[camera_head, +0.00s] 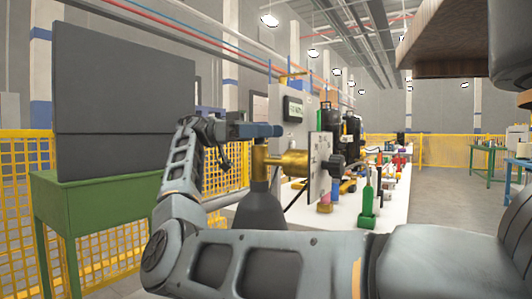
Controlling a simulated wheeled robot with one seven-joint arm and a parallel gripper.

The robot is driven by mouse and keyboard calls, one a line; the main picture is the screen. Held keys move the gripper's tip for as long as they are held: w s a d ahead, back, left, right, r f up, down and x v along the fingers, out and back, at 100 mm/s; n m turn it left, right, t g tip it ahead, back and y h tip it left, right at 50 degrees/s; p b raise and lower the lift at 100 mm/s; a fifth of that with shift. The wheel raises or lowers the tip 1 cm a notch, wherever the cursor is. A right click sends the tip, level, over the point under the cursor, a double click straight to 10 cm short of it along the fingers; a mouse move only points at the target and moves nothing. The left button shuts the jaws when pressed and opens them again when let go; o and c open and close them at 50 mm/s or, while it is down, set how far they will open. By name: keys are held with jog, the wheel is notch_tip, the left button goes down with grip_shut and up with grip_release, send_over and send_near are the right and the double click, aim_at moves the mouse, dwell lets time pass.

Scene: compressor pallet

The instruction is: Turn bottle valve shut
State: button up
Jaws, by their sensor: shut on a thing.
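A dark grey bottle (260,212) stands upright in the middle of the camera_head view, with a brass valve (285,160) on its neck. The valve's brass body extends to the right. My gripper (266,130) reaches in from the left at the top of the valve. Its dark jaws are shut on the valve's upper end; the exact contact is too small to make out. My forearm hides the bottle's base.
A grey control box (291,112) and a pale plate (319,167) stand close behind the valve. A white table (395,205) with bottles and fittings runs behind to the right. A green table (100,200) with a dark panel is at left. Yellow fencing (22,175) lines the back.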

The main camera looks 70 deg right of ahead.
jog(key=shift+m+y+b, duration=0.4)
jog(key=shift+y+b, duration=0.2)
jog(key=shift+b, duration=0.7)
jog(key=o, duration=1)
jog(key=shift+a, duration=0.1)
jog(key=shift+c, duration=0.2)
jog(key=h+p, duration=0.1)
jog(key=p, duration=0.3)
jog(key=shift+r+n, duration=0.35)
jog(key=shift+n, duration=0.05)
jog(key=n+h+p, duration=0.1)
jog(key=h+p, duration=0.1)
jog(key=p, duration=0.2)
jog(key=n+h+p, duration=0.1)
jog(key=h+p, duration=0.1)
jog(key=p, duration=0.2)
jog(key=n+h+p, duration=0.1)
jog(key=p, duration=0.4)
jog(key=shift+d+n+t+h, duration=0.3)
jog(key=shift+d+h, duration=0.05)
jog(key=shift+h, duration=0.05)
